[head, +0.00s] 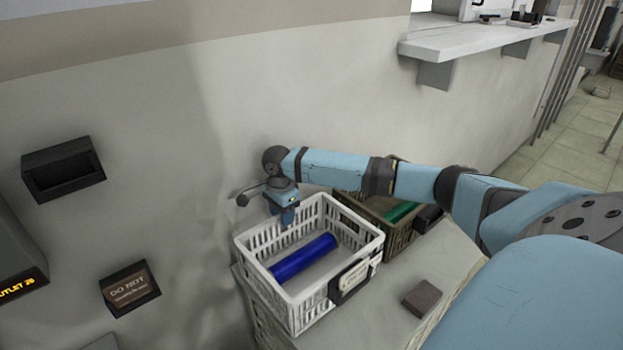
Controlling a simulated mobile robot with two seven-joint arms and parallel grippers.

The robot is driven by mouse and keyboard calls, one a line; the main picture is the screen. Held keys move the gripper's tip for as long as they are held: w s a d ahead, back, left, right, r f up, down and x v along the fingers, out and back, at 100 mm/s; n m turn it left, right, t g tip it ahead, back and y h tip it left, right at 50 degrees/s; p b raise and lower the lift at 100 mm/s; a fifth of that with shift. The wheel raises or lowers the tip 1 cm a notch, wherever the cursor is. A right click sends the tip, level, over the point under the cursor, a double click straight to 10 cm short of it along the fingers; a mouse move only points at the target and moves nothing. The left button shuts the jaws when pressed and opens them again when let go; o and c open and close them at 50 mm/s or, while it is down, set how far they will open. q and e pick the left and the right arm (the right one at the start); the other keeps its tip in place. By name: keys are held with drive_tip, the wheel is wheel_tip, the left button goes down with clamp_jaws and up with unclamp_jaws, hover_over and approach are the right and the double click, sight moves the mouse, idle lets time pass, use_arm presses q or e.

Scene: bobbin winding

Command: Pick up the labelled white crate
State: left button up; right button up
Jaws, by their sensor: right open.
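The white crate (296,308) stands on a light-coloured stand, with slatted walls and a label plate (355,276) on its near right side. A blue cylinder (303,257) lies inside it. My right arm reaches in from the right, over the back of the crate. My right gripper (287,218) points down at the crate's back left wall and is open. I cannot tell whether its fingers straddle the rim or touch it. My left gripper is out of view.
A brown crate (376,213) with a green cylinder (401,213) stands close behind on the right, partly hidden by my arm. A small brown block (422,298) lies on the stand top (412,268). The wall rises close behind, with a dark box (130,287) at left.

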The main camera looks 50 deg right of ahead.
drive_tip(key=shift+f, duration=1.55)
clamp_jaws()
drive_tip(key=shift+r, duration=0.1)
